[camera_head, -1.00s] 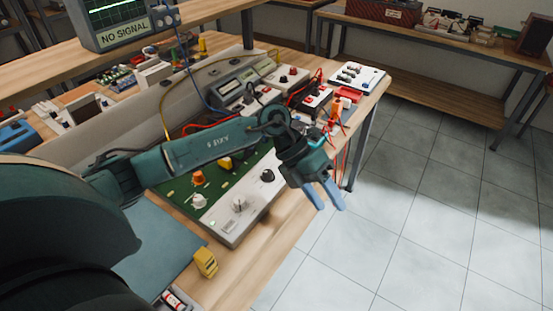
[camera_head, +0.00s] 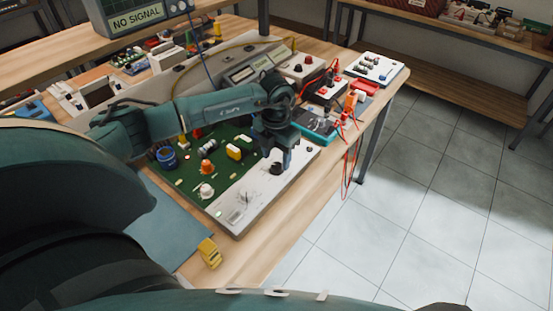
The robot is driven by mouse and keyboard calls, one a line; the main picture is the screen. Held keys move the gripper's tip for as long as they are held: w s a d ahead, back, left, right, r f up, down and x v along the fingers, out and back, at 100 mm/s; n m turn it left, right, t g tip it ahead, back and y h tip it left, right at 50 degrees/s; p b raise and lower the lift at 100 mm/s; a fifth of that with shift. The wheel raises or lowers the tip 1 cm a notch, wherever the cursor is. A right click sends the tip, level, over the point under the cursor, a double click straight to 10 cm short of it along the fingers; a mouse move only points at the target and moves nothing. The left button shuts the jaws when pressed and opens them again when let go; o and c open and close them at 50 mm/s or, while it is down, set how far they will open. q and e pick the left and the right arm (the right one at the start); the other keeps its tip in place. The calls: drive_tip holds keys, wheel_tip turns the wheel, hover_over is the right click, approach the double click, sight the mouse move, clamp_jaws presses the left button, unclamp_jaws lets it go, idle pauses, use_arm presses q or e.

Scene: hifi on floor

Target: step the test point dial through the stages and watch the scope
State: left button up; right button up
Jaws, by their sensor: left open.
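The green circuit board with its white front strip (camera_head: 222,208) lies on the bench. A black dial (camera_head: 276,168) stands on the strip, and a pale knob (camera_head: 243,195) sits nearer to me. I cannot read which one is marked test point. My left gripper (camera_head: 277,157) points down over the black dial, open, with its fingers close to it; I cannot tell if they touch. The scope (camera_head: 135,18) is at the top left, its screen mostly cut off, with a "NO SIGNAL" label below. My right gripper is not in view.
Orange and white knobs and a blue part (camera_head: 166,157) stand on the green board. A yellow block (camera_head: 209,252) sits near the bench's front edge. Red leads (camera_head: 350,165) hang over the edge at the right. A white tray (camera_head: 377,67) is at the far corner.

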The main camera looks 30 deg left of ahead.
sight(277, 168)
use_arm(q)
drive_tip(key=shift+f, duration=1.3)
drive_tip(key=shift+c, duration=0.3)
drive_tip(key=c, duration=0.9)
